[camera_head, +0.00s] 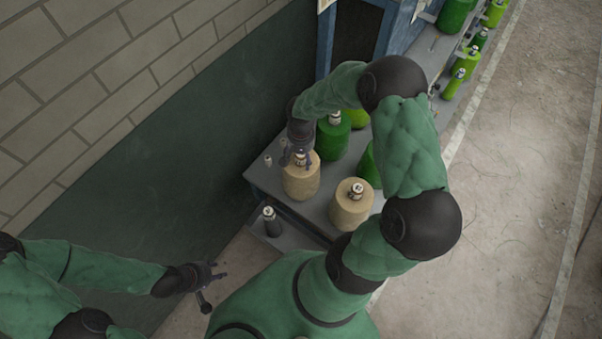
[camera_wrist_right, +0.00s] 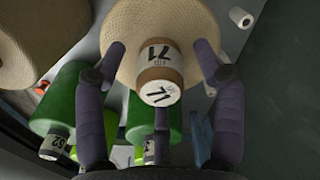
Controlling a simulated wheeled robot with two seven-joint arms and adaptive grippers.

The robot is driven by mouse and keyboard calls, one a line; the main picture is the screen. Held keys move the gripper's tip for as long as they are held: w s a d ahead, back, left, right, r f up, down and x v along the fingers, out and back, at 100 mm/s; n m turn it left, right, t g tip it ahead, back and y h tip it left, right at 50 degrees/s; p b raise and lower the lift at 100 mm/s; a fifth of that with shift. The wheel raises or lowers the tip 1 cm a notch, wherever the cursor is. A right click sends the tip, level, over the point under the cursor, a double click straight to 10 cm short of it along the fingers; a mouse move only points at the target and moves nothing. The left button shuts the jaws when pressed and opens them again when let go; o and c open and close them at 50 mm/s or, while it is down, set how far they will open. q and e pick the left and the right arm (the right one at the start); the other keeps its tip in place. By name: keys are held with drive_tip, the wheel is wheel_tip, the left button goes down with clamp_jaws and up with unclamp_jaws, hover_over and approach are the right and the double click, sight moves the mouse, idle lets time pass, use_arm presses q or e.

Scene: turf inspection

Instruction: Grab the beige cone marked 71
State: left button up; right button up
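The beige cone marked 71 (camera_head: 301,182) stands on the grey table, the left one of two beige cones in the head view. In the right wrist view its label tip (camera_wrist_right: 160,78) points toward the camera and reads 71. My right gripper (camera_head: 297,156) is over the top of this cone. Its fingers are spread on both sides of the tip, with gaps visible between them and the tip, so it looks open. My left gripper (camera_head: 208,283) is low at the left, away from the table, with its fingers apart and empty.
A second beige cone (camera_head: 352,208) stands to the right. Green cones (camera_head: 332,138) stand behind. A small white tube (camera_head: 267,160) is at the table's left edge, and a dark bobbin (camera_head: 271,222) sits on a lower ledge. A dark green wall (camera_head: 160,180) rises at the left.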

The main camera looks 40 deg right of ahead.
clamp_jaws()
drive_tip(key=shift+w+r, duration=0.1)
drive_tip(key=shift+r, duration=0.05)
drive_tip(key=shift+d+r, duration=0.1)
